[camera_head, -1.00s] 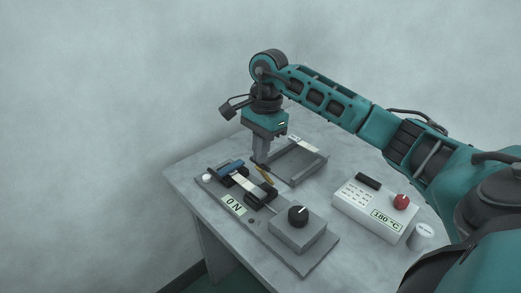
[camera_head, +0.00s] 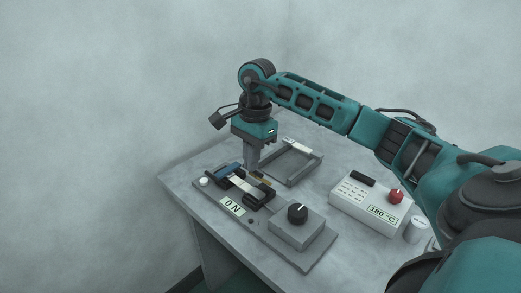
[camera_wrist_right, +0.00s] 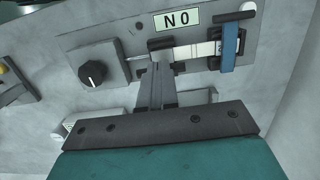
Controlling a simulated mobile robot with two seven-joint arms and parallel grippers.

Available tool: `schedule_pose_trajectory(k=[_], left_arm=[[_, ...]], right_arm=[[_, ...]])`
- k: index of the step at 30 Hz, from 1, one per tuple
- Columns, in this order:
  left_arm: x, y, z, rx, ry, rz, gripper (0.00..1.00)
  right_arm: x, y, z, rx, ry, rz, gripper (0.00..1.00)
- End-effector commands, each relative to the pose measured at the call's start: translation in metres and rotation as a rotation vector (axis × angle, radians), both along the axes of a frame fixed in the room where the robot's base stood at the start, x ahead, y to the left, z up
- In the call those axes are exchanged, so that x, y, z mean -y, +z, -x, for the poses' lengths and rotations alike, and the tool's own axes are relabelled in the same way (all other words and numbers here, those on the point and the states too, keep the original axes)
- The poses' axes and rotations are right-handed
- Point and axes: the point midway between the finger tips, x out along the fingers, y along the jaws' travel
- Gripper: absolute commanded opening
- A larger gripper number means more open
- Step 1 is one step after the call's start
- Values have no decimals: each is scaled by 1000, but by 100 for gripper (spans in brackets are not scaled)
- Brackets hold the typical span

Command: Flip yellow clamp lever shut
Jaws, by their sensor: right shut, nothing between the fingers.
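In the right wrist view the shut fingers (camera_wrist_right: 157,66) reach to the plate's edge near the dark clamp end of the pale strip (camera_wrist_right: 190,50). The blue clamp (camera_head: 229,168) holds the strip's other end. My left gripper is not in view.
A dark knob (camera_head: 298,212) on a grey box and an "ON" label (camera_head: 233,206) are on the plate. A grey open frame (camera_head: 303,172) lies behind, right of the gripper. A white controller (camera_head: 360,204) with a red knob and a white cup (camera_head: 415,229) stand at right.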

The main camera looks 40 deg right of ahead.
Motion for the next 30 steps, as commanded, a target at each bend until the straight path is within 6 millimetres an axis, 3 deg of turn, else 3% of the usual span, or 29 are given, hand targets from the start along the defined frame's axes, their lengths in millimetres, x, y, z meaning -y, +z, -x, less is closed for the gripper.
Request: schedule_pose_trajectory(k=[19, 30], left_arm=[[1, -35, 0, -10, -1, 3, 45], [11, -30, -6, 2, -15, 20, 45]], right_arm=[[-47, -51, 4, 0, 2, 0, 0], [-55, -65, 5, 1, 1, 0, 0]])
